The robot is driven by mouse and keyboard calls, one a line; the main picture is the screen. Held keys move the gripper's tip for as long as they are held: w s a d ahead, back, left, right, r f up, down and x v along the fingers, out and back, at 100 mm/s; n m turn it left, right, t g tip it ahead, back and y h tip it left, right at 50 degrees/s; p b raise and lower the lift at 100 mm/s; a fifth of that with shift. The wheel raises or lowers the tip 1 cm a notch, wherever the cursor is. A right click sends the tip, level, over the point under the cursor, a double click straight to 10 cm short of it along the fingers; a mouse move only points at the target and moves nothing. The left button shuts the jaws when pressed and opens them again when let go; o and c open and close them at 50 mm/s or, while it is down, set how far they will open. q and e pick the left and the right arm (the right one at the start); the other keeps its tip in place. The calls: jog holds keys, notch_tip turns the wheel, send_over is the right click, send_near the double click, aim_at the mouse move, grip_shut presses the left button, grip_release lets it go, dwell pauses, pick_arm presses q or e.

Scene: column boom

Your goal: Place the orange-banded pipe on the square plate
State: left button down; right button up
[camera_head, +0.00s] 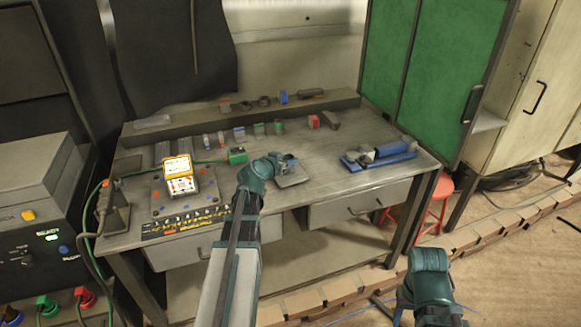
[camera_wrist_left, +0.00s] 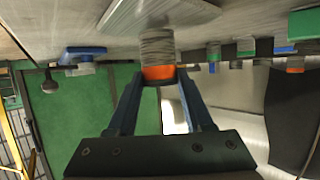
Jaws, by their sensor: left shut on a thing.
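My left gripper (camera_head: 287,163) is shut on the orange-banded pipe, low over the bench. In the left wrist view, which shows the bench upside down, the pipe (camera_wrist_left: 157,47) is a grey ribbed cylinder with an orange band between the fingers (camera_wrist_left: 157,88). Its far end points at the pale square plate (camera_wrist_left: 125,12), where a darker grey patch shows. I cannot tell if pipe and plate touch. In the head view the plate (camera_head: 293,181) lies just under the gripper, and the gripper hides most of the pipe.
A yellow meter (camera_head: 179,169) and a green box (camera_head: 237,156) stand left of the plate. A blue tray (camera_head: 379,160) with a tool lies right. Several small coloured pieces, including a red block (camera_head: 313,121), stand along the back. The bench (camera_head: 338,185) between plate and tray is clear.

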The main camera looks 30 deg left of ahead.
pick_arm(q)
jog(key=shift+f, duration=0.45)
jog(key=shift+r, duration=0.1)
pick_arm(e)
jog(key=shift+w+d+f, duration=0.1)
jog(key=shift+d+f, duration=0.05)
jog(key=shift+f, duration=0.15)
pick_arm(q)
jog(key=shift+a, duration=0.1)
jog(key=shift+c, duration=1.5)
grip_release()
pick_arm(e)
jog(key=shift+f, duration=0.15)
pick_arm(q)
jog(key=shift+r, duration=0.2)
jog(key=p+v, duration=0.4)
jog(key=v, duration=0.8)
jog(key=shift+f+p, duration=0.2)
jog(key=shift+p, duration=0.15)
pick_arm(e)
notch_tip(320, 180, up, 5)
jog(key=shift+f, duration=0.1)
